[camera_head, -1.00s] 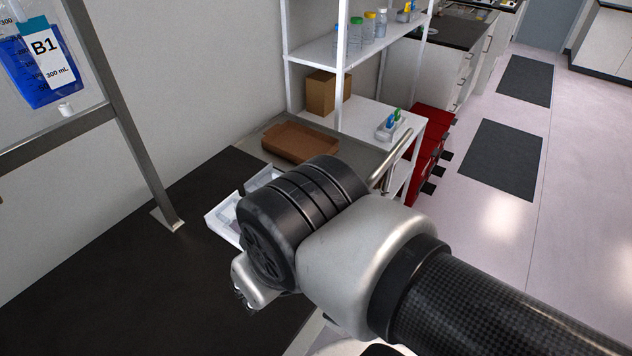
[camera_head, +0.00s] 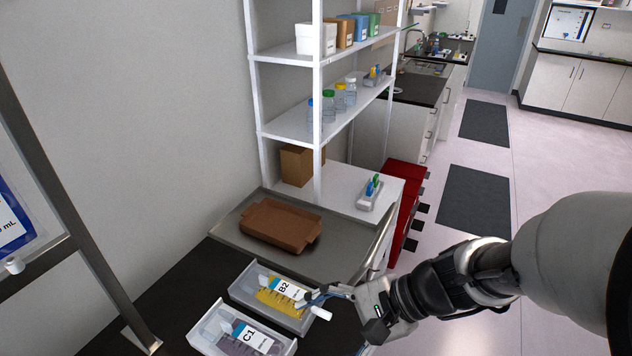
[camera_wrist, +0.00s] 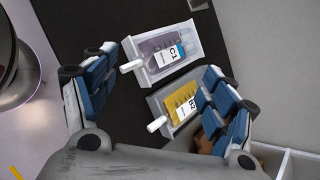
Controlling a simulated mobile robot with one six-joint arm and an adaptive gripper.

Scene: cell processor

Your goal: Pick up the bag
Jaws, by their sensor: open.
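A yellow bag labelled B2 (camera_head: 277,297) lies in a clear tray (camera_head: 240,292) on the dark bench. A purple bag labelled C1 (camera_head: 240,340) lies in a second tray (camera_head: 200,338) in front of it. My gripper (camera_head: 322,295) is at the right end of the B2 tray, by the bag's white cap end. In the wrist view my gripper (camera_wrist: 158,72) has its blue-padded fingers wide apart. There the B2 bag (camera_wrist: 181,103) sits close to the right finger, partly hidden by it, and the C1 bag (camera_wrist: 160,55) lies farther out. I cannot tell whether a finger touches B2.
A brown tray (camera_head: 281,226) on a metal surface (camera_head: 228,228) lies behind the bag trays. A white shelf rack (camera_head: 318,140) stands beyond.

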